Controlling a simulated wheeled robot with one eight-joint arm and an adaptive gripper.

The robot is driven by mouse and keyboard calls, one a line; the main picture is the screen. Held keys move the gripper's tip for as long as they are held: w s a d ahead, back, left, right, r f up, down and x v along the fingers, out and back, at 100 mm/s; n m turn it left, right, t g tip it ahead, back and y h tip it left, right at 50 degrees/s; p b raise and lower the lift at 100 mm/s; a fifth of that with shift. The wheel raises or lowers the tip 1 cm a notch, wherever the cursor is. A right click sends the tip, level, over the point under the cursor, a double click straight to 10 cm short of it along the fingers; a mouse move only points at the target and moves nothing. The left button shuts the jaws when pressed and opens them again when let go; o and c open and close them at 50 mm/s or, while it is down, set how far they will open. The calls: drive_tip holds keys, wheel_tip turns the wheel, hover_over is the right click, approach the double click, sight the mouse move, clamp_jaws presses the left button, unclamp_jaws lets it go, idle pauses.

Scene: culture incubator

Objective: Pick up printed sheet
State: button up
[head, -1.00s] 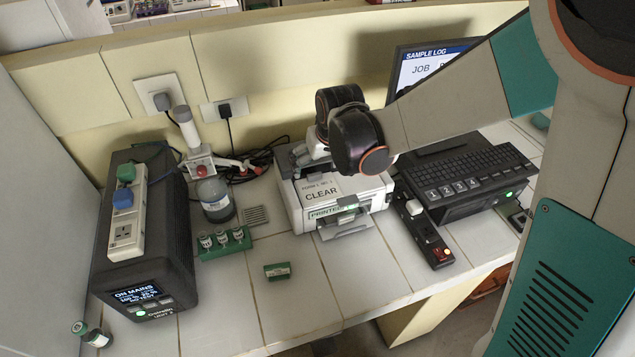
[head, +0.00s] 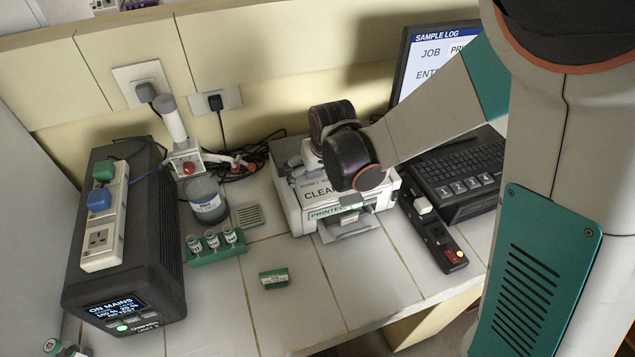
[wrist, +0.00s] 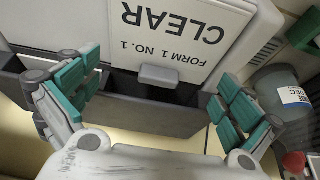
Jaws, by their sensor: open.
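A white panel or sheet printed "FORM 1 NO. 1" and "CLEAR" (wrist: 185,35) lies on top of the white printer (head: 296,215). I cannot tell whether it is a loose sheet or a label. It also shows in the head view (head: 316,195), partly hidden by my wrist. A pale front tray (head: 350,229) sticks out low on the printer; whether paper lies in it is unclear. My gripper (wrist: 158,92) is open and empty above the rear of the printer, its green-padded fingers spread either side of a grey tab (wrist: 172,77) and a dark rear trough (wrist: 150,112).
A black power unit with a socket strip (head: 107,215) stands at left. A keyboard unit (head: 455,175) and switch strip (head: 437,240) crowd the right.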

drive_tip(key=c, duration=1.1)
drive_tip(key=shift+s, duration=0.1)
drive_tip(key=c, duration=0.3)
drive_tip(key=shift+r, duration=0.1)
drive_tip(key=shift+c, duration=0.3)
